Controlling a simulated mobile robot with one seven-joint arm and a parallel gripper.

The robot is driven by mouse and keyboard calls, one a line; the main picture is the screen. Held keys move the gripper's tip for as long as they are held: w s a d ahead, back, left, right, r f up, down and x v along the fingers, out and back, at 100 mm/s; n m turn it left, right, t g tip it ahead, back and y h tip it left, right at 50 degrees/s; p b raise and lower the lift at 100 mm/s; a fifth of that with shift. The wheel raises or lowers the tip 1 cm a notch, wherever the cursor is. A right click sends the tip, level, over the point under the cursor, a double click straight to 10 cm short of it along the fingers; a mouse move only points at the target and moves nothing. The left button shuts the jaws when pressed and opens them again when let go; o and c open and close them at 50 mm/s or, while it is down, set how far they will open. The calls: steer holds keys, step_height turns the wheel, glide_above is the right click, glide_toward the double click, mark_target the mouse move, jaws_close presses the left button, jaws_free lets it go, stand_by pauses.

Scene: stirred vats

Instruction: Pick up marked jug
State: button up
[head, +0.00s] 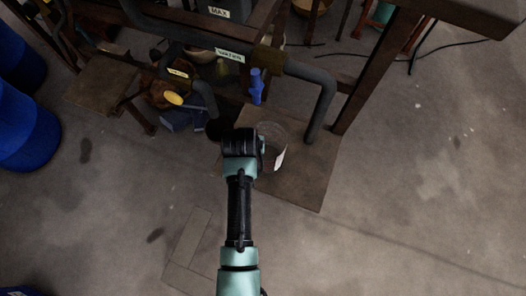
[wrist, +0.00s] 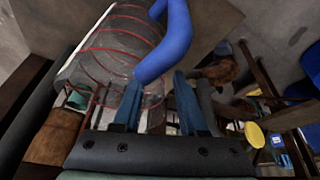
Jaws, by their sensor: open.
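The marked jug (head: 272,135) is a clear vessel with a white patch, standing on a flat board right beside my gripper in the head view. In the wrist view the jug (wrist: 112,45) shows red rings around its clear wall. A smooth blue bar (wrist: 170,45), which looks like its handle, runs down beside the wall to the space between my fingertips. My gripper (wrist: 157,90) is open, with one dark blue finger on each side of the bar's lower end. I cannot tell whether either finger touches it. In the head view my wrist hides the jug's left side.
The board (head: 308,180) lies on the concrete floor under a rusty frame with a grey pipe (head: 325,100). A blue valve-like piece (head: 256,86) stands behind the jug. Blue drums (head: 25,130) stand at the left. The floor at right is clear.

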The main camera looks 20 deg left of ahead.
steer(key=shift+f, duration=0.15)
jaws_close()
stand_by(1.4)
